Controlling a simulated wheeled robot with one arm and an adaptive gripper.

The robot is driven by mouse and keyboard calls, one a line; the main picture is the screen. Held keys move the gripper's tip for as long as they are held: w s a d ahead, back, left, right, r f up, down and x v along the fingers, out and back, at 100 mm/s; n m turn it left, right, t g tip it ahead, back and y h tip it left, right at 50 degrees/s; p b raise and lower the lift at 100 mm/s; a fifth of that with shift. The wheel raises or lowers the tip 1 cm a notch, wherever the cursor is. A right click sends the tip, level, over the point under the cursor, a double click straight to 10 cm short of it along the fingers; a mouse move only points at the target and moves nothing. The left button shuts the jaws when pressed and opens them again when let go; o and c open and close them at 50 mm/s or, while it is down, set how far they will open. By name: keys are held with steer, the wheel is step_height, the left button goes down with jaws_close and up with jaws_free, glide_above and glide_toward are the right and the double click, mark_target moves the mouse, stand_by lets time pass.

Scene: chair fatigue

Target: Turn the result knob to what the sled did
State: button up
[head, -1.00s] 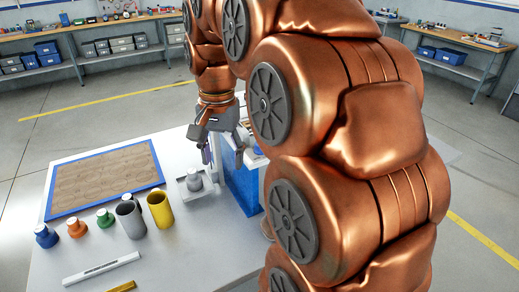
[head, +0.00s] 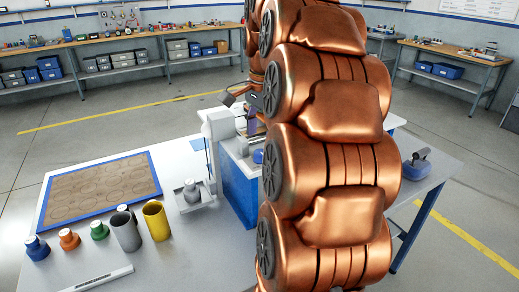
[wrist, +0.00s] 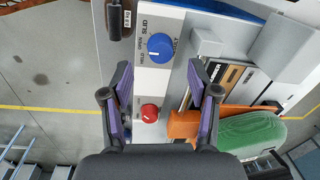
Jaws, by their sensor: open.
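The blue knob (wrist: 160,48) is on a white panel in the wrist view, with printed words around it; "SLID" reads clearly, the others are small. A pale mark shows on the knob, but I cannot tell which word it points to. A red knob (wrist: 149,113) sits lower on the panel. My gripper (wrist: 160,66) is open and empty, its purple-padded fingers either side of the blue knob in the picture, apart from it. In the head view my arm largely hides the gripper. I cannot tell which thing is the sled.
An orange piece with a green pad (wrist: 250,132) lies right of the knobs. A tag reading 0.8 kg (wrist: 127,19) shows at the top. In the head view, a grey weight (head: 191,190), several colored weights, a yellow cup (head: 156,221) and a blue-framed board (head: 154,172) stand on the table.

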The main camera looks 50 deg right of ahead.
mark_target(260, 152)
steer(key=shift+w+f+p, duration=0.2)
steer(key=shift+f+p, duration=0.3)
steer(key=shift+f, duration=2.15)
jaws_close()
